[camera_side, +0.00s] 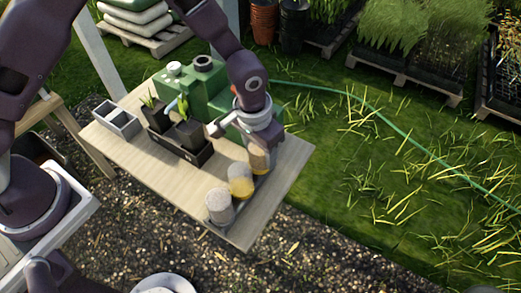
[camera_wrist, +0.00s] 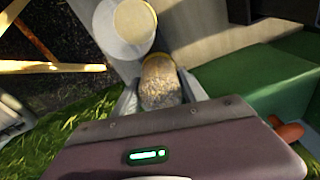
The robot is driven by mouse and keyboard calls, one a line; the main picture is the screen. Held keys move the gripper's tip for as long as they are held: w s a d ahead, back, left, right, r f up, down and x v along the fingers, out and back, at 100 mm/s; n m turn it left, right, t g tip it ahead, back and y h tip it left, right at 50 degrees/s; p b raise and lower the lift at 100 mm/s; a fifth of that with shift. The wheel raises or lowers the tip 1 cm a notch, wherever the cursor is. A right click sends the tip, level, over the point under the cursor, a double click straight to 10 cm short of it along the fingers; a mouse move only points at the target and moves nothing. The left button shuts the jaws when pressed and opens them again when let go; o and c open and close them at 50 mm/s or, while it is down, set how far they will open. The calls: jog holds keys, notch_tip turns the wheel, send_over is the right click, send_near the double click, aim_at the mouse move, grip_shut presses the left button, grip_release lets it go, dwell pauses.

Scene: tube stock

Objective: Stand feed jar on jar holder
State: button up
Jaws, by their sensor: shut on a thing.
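The feed jar (camera_wrist: 160,88), clear-sided with grainy tan contents and a yellowish rim, is between the two fingers of my gripper (camera_wrist: 158,78) in the wrist view. In the side view my gripper (camera_side: 259,143) is shut on this jar (camera_side: 259,161) near the right end of the wooden table, and the jar looks upright. A jar with yellow contents (camera_side: 241,181) and a pale grey jar (camera_side: 219,207) stand in line with it toward the front corner. The jar holder seems to be the dark low strip under these jars, mostly hidden; I cannot tell whether the held jar touches it.
A green machine (camera_side: 205,88) stands close behind my gripper. A dark tray with potted seedlings (camera_side: 185,140) and a grey two-part box (camera_side: 118,120) are to the left. The wooden table (camera_side: 170,178) is bare along its front. Grass lies beyond its right edge.

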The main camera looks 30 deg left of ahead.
jog(key=shift+f, duration=0.3)
jog(key=o, duration=1.6)
jog(key=r, duration=0.7)
jog(key=shift+s+a, duration=0.1)
jog(key=shift+s, duration=0.3)
